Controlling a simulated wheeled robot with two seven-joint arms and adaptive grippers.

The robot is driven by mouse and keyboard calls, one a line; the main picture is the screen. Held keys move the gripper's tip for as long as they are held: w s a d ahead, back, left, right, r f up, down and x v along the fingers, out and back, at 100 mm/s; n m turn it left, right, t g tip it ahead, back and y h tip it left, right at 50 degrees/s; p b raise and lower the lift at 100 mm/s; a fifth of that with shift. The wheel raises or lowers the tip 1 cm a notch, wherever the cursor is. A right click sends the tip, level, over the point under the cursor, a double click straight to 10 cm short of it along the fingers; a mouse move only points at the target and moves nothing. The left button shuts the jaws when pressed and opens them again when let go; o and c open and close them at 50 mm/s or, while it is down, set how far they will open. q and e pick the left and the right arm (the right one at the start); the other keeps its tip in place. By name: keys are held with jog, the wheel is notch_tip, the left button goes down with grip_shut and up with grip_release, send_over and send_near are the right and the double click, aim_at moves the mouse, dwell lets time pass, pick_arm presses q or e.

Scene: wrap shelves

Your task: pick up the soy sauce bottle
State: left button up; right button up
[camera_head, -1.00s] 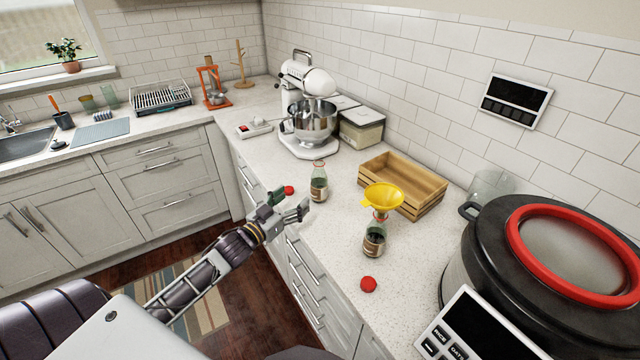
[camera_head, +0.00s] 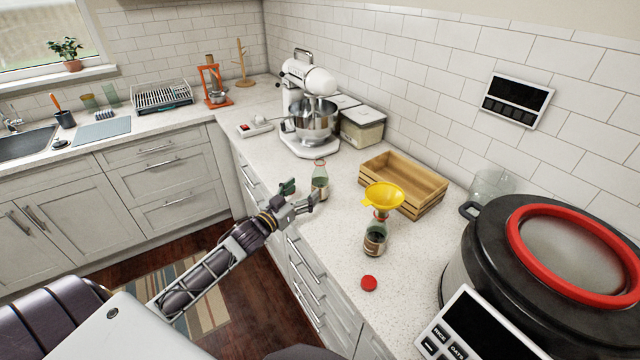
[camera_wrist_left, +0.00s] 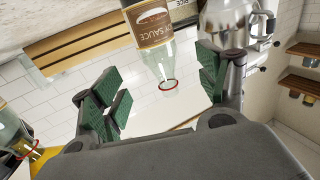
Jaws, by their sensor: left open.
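The soy sauce bottle (camera_head: 320,182) stands upright on the counter, with clear green-tinted glass and a brown label. In the left wrist view its label (camera_wrist_left: 150,22) reads "SAUCE" and its open neck with a red ring points down in the picture, between the finger pads. My left gripper (camera_head: 300,195) is open at the bottle's near left side, its fingers pointing toward it; no grip on the bottle shows. A second bottle (camera_head: 375,238) with a yellow funnel (camera_head: 384,196) in its neck stands nearer. My right gripper is not in view.
A red cap (camera_head: 369,283) lies near the front edge. A wooden crate (camera_head: 425,203) stands behind the bottles, with a large cooker (camera_head: 490,225) at right. A stand mixer (camera_head: 310,125) is further back. Counter around the soy sauce bottle is mostly clear.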

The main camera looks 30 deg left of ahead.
aim_at(315, 182)
pick_arm(q)
jog(key=shift+w+d, duration=0.2)
jog(key=shift+w, duration=0.85)
jog(key=shift+w+d, duration=0.15)
jog(key=shift+w, duration=0.9)
jog(key=shift+w+d+f+p, duration=0.1)
jog(key=shift+w+d+p, duration=0.05)
jog(key=shift+w, duration=0.7)
jog(key=shift+w+d+r+p, duration=0.1)
jog(key=shift+w+d+p, duration=0.1)
jog(key=shift+w, duration=0.65)
jog(key=shift+w+d+f+p, duration=0.1)
jog(key=shift+w+d+p, duration=0.05)
jog(key=shift+w, duration=0.7)
jog(key=shift+c, duration=0.2)
jog(key=c, duration=1.2)
